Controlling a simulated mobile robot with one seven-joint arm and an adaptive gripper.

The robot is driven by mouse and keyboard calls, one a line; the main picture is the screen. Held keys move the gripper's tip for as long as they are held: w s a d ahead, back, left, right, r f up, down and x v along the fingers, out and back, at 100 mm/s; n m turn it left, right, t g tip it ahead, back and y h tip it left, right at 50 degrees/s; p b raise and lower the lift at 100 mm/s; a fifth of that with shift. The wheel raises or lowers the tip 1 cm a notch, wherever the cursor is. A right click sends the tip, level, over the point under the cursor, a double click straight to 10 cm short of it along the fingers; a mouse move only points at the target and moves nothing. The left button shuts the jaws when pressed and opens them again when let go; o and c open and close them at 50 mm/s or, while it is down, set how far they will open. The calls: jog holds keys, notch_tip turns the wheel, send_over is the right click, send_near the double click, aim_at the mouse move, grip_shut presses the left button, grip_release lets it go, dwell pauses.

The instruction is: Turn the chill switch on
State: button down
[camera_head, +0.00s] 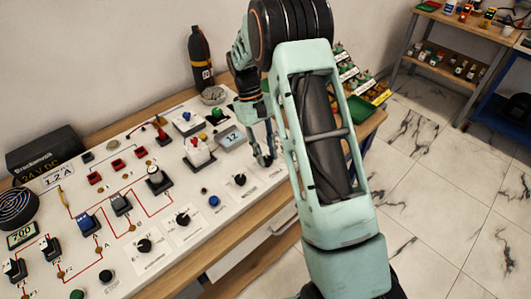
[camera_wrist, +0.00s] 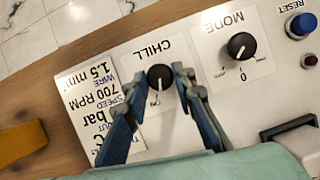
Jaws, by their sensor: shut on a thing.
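The chill switch (camera_wrist: 160,76) is a round black knob on a white plate marked CHILL in the wrist view. A pale line shows on the knob's lower part, toward small lettering that I cannot read surely. My gripper (camera_wrist: 158,80) has one finger on each side of the knob and is shut on it. In the head view my gripper (camera_head: 264,160) is down at the right end of the white panel, and its fingers hide the chill knob there.
The similar black MODE knob (camera_wrist: 241,46) sits right beside the chill plate. A blue RESET button (camera_wrist: 302,25) and a red lamp (camera_wrist: 310,60) lie further right. A printed card (camera_wrist: 92,105) is left of the knob. The white panel (camera_head: 205,230) carries several other switches.

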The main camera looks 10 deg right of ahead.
jog(key=shift+w+d+m+y, duration=0.15)
jog(key=shift+m+y, duration=0.55)
jog(key=shift+m, duration=1)
jog(key=c, duration=1.6)
grip_release()
jog(key=v, duration=1.2)
jog(key=shift+w+f, duration=0.1)
